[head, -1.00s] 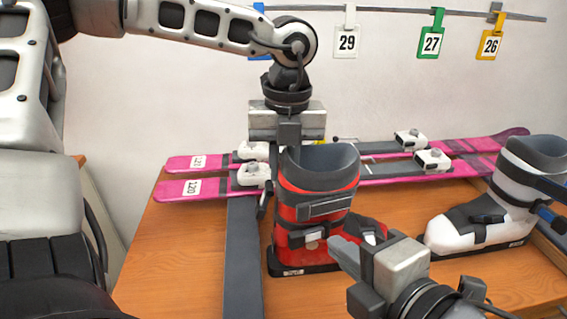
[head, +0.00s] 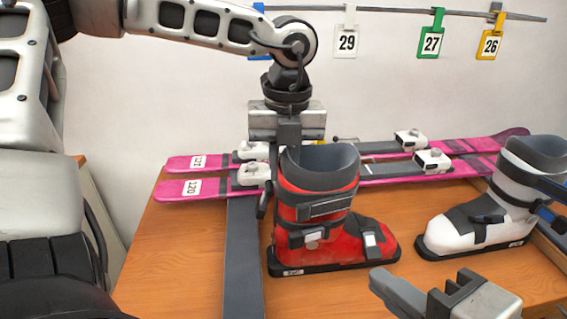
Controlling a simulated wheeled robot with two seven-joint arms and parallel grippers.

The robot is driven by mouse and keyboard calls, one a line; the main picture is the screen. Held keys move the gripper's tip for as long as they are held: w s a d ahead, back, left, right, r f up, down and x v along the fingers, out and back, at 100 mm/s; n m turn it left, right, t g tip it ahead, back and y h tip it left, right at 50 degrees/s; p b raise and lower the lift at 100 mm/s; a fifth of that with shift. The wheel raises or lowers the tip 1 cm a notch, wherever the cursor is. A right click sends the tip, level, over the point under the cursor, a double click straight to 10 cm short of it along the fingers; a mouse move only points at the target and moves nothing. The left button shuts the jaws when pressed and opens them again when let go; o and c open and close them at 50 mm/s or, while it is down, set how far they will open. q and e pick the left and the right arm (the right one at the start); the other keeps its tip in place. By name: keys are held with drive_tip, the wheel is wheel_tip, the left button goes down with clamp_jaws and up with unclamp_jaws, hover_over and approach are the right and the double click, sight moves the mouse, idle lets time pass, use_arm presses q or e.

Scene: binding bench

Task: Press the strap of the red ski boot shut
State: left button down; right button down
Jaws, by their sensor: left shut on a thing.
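The red ski boot (head: 362,246) stands upright on the bench with its toe to the right. A dark grey strap (head: 322,206) runs across its upper cuff; I cannot tell whether it lies fully flat. A lower dark strap with a small light buckle (head: 311,241) sits beneath it. My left gripper (head: 288,150) comes from above and is shut on the boot's cuff at its left rear edge; its fingertips are partly hidden. My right gripper (head: 415,298) is at the bottom right, apart from the boot and in front of its toe; its jaw gap is not clear.
A white boot (head: 478,222) stands at the right. Pink skis (head: 215,188) with white bindings lie across the back. A dark grey bar (head: 243,260) runs along the bench left of the red boot. Numbered tags (head: 432,40) hang on the wall rail. Bare bench (head: 330,292) lies in front.

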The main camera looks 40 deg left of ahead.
use_arm(q)
drive_tip(key=c, duration=1.3)
unclamp_jaws()
wheel_tip(320, 180, up, 16)
drive_tip(key=shift+w+d, duration=0.2)
drive_tip(key=shift+d, duration=0.1)
